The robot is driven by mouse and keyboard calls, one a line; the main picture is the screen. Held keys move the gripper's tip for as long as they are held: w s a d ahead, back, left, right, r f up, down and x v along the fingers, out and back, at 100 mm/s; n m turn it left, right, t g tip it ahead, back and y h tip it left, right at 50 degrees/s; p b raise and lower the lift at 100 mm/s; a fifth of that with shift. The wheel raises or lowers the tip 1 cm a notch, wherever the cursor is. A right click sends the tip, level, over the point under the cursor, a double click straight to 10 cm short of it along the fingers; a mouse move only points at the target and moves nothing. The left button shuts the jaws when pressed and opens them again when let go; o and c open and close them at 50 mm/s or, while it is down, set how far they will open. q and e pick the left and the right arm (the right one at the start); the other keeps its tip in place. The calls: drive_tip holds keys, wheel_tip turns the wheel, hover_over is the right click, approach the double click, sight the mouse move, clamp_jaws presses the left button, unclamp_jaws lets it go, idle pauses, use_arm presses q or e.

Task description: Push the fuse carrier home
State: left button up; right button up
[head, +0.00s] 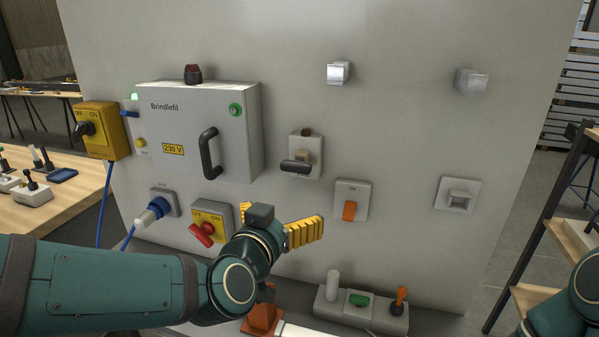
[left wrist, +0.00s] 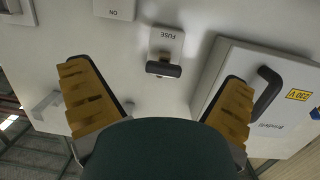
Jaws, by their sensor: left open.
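The fuse carrier (head: 297,167) has a black bar handle and a pale body. It sits in a light grey plate on the upright panel and stands out from it. In the left wrist view the carrier (left wrist: 163,69) shows upside down below the word FUSE, between my fingers in the picture but touched by neither. My left gripper (head: 282,216) is open and empty, its yellow ribbed fingers spread wide, below the carrier in the head view. Its fingers also flank the left wrist view (left wrist: 156,78). How deep the carrier sits is hard to tell. My right gripper is out of view.
A grey 230 V box (head: 205,130) with a black handle stands out left of the carrier. An orange rocker switch (head: 349,210) is below right. A yellow-plated red rotary switch (head: 208,227) lies near my left gripper. Bare panel lies above the carrier.

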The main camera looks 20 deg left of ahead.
use_arm(q)
drive_tip(key=t, duration=0.2)
approach(294, 166)
drive_tip(key=shift+y, duration=0.4)
drive_tip(key=w, duration=0.7)
drive_tip(key=w+d, duration=0.1)
drive_tip(key=w, duration=0.3)
drive_tip(key=shift+r, duration=0.25)
drive_tip(key=shift+c, duration=0.3)
drive_tip(key=shift+w, duration=0.1)
drive_tip(key=c, duration=1.3)
